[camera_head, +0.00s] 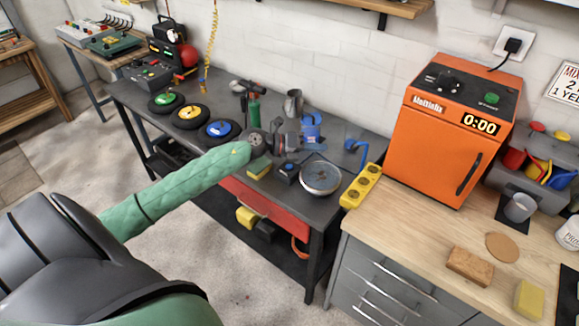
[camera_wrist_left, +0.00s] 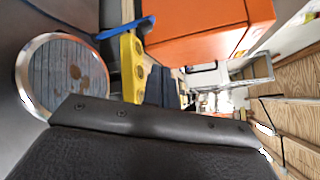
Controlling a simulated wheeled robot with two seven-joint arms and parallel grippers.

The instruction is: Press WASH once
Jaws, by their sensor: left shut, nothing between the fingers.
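No label reading WASH is legible in either view. The orange machine (camera_head: 441,125) stands on the wooden counter, with a dark knob (camera_head: 449,80) and a green button (camera_head: 491,98) on top and a display reading 0:00 (camera_head: 480,124). It also shows in the left wrist view (camera_wrist_left: 205,35). My left arm reaches over the dark bench, and my left gripper (camera_head: 285,138) is shut and empty above it, well left of the machine. Its fingertips are hard to tell from the clutter behind. My right gripper is not in view.
A round metal dish (camera_head: 320,178) and a yellow power strip (camera_head: 361,186) lie between my left gripper and the machine. Wheels with green, yellow and blue hubs (camera_head: 191,117) sit farther left. A sponge (camera_head: 529,299) and brown block (camera_head: 470,266) lie on the counter (camera_head: 403,228).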

